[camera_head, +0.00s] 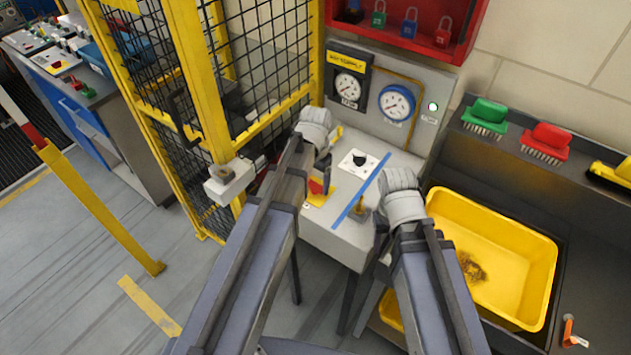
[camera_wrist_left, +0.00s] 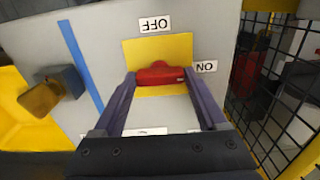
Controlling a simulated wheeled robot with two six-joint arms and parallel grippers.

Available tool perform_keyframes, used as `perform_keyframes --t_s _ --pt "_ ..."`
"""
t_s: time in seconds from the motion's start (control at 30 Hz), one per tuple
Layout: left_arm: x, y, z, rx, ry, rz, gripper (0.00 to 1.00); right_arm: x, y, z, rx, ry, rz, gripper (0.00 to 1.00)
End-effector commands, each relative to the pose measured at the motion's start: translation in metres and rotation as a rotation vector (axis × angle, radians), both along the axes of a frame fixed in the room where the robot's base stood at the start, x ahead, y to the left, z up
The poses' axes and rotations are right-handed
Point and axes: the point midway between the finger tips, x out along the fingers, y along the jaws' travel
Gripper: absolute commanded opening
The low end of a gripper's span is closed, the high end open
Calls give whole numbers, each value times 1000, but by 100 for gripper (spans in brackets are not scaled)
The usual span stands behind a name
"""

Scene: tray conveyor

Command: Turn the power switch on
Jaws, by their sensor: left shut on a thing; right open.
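The power switch is a red rotary handle (camera_head: 316,186) on a yellow plate (camera_wrist_left: 185,45) at the left of the grey panel top. In the left wrist view the red handle (camera_wrist_left: 160,73) sits between my left fingertips (camera_wrist_left: 159,82), one at each side. My left gripper (camera_head: 325,175) is shut on it. An OFF label (camera_wrist_left: 148,24) is above the plate and an ON label (camera_wrist_left: 205,67) is at its right. I cannot tell exactly which mark the handle points at. My right gripper (camera_head: 376,226) is open, mostly hidden behind its own wrist, near the panel's right side.
A black knob (camera_head: 359,160) on a white plate is beside the switch. A blue stripe (camera_head: 362,190) and a brass-coloured part (camera_head: 360,211) are to its right. The yellow mesh fence (camera_head: 222,150) stands close on the left. Gauges (camera_head: 397,103) are behind, a yellow tub (camera_head: 450,215) at right.

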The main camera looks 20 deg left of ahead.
Motion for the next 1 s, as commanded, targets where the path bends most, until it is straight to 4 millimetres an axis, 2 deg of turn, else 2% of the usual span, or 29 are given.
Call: perform_keyframes --t_s 0.2,0.23,0.43,0.77,1.0 --pt "0 0 0 0 1 -3 19 0 0 0 0 0 0 57" --pt "0 0 0 0 1 -3 77 0 0 0 0 0 0 57" --pt "0 0 0 0 0 -2 100 0 0 0 0 0 0 57" --pt "0 0 2 0 0 0 100 0 0 2 0 0 0 57" --pt "0 0 19 0 0 0 100 0 0 19 0 0 1 57"
